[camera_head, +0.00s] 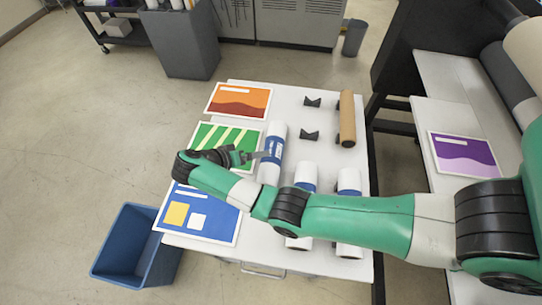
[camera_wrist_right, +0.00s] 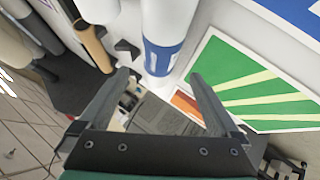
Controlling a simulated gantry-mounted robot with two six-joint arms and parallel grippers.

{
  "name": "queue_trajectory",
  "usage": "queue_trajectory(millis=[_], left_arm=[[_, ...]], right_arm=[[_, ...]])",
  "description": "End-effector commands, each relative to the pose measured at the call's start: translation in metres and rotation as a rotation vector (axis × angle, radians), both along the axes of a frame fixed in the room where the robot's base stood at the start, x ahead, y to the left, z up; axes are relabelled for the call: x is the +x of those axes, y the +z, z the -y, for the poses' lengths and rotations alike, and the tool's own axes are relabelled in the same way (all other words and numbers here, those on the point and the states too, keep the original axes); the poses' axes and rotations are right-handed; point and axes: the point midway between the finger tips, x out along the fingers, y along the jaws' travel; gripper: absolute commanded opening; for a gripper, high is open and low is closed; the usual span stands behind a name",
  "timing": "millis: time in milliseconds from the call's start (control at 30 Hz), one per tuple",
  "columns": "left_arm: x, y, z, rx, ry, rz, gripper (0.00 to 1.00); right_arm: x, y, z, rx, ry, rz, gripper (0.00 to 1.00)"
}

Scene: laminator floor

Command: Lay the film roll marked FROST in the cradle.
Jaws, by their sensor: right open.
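Three white film rolls with blue labels lie on the white table: one further back (camera_head: 272,150), one in the middle (camera_head: 305,176) and one at the right (camera_head: 349,181). The label print is too small to read, so I cannot tell which is FROST. The cradle (camera_head: 309,134) is a pair of black notched blocks, empty, behind the rolls. My right gripper (camera_head: 260,156) is open and empty, its fingertips close to the back roll's left side. In the right wrist view that roll (camera_wrist_right: 160,30) shows beyond the open fingers (camera_wrist_right: 160,78). My left gripper is out of view.
A brown roll (camera_head: 347,118) lies right of the cradle. Orange (camera_head: 238,100), green (camera_head: 222,138) and blue (camera_head: 198,215) printed sheets line the table's left side. A blue bin (camera_head: 130,245) stands on the floor. The laminator with a purple sheet (camera_head: 465,154) is at right.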

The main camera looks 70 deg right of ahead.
Motion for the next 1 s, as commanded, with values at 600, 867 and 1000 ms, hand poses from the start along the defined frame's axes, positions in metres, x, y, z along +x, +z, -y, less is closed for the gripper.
queue_trajectory(millis=[600,867,1000], left_arm=[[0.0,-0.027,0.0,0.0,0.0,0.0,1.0],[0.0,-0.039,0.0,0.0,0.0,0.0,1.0],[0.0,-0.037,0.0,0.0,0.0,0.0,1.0]], right_arm=[[-0.019,-0.052,0.05,0.0,-0.001,-0.001,0.98],[-0.028,-0.079,0.076,0.001,-0.001,0.0,0.98],[-0.028,-0.078,0.076,0.0,-0.001,0.001,0.98]])
